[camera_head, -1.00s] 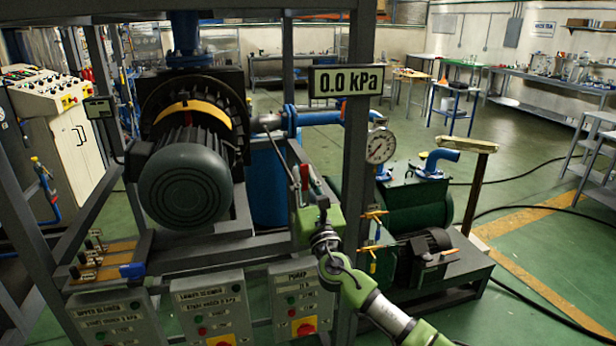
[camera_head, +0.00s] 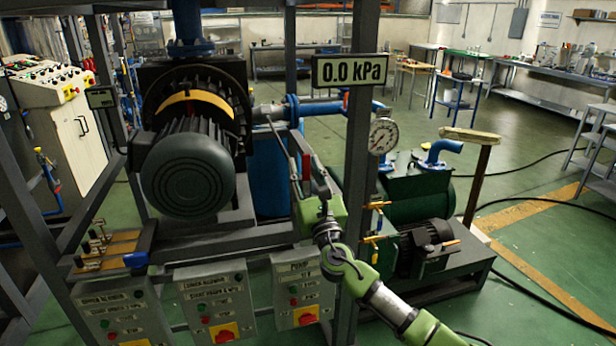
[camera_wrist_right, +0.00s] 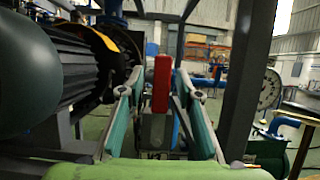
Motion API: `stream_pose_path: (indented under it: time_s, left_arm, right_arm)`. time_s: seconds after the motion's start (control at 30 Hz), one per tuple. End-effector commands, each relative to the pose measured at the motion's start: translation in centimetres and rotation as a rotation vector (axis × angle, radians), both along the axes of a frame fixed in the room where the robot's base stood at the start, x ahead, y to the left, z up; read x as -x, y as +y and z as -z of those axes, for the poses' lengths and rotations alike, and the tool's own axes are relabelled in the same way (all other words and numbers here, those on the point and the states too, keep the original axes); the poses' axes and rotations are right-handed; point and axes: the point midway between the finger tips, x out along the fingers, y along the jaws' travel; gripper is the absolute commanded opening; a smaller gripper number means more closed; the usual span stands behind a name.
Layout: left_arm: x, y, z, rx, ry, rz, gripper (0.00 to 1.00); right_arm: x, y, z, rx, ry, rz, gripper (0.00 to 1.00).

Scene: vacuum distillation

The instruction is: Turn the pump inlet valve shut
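A red handle (camera_wrist_right: 161,84), which looks like the pump inlet valve's lever, stands upright between the two fingers of my right gripper (camera_wrist_right: 159,74) in the right wrist view. The fingers are spread, with a visible gap on each side of the handle. In the head view my right gripper (camera_head: 285,129) reaches up and left beside the frame post, in front of the blue pipe (camera_head: 318,109). The valve body is mostly hidden there by the gripper and post. My left gripper is not in view.
A large dark motor (camera_head: 188,170) is close on the left. A steel post (camera_head: 358,150) with a 0.0 kPa display (camera_head: 350,71) stands close to the right arm. A pressure gauge (camera_head: 383,136) and green pump (camera_head: 412,198) are to the right. Control boxes (camera_head: 214,300) hang below.

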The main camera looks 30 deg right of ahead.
Motion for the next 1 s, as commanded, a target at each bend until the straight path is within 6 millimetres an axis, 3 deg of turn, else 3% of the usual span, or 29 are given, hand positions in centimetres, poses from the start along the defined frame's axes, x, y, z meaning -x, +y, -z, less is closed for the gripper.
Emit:
stream_pose_path:
  time_s: [0.17, 0.4, 0.6, 1.0]
  left_arm:
    - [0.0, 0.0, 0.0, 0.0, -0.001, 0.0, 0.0]
    - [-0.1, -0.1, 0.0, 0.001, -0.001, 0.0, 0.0]
    - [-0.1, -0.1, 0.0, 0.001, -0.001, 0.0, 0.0]
    - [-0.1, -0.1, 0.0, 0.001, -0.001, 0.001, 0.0]
  right_arm:
    - [2.0, 0.5, 1.1, 0.0, 0.004, 0.0, 0.32]
    - [6.7, 1.6, 3.1, 0.001, 0.005, -0.002, 0.32]
    - [9.5, 2.3, 4.3, 0.001, 0.005, -0.001, 0.32]
    - [10.6, 2.5, 4.6, 0.002, 0.002, 0.0, 0.32]
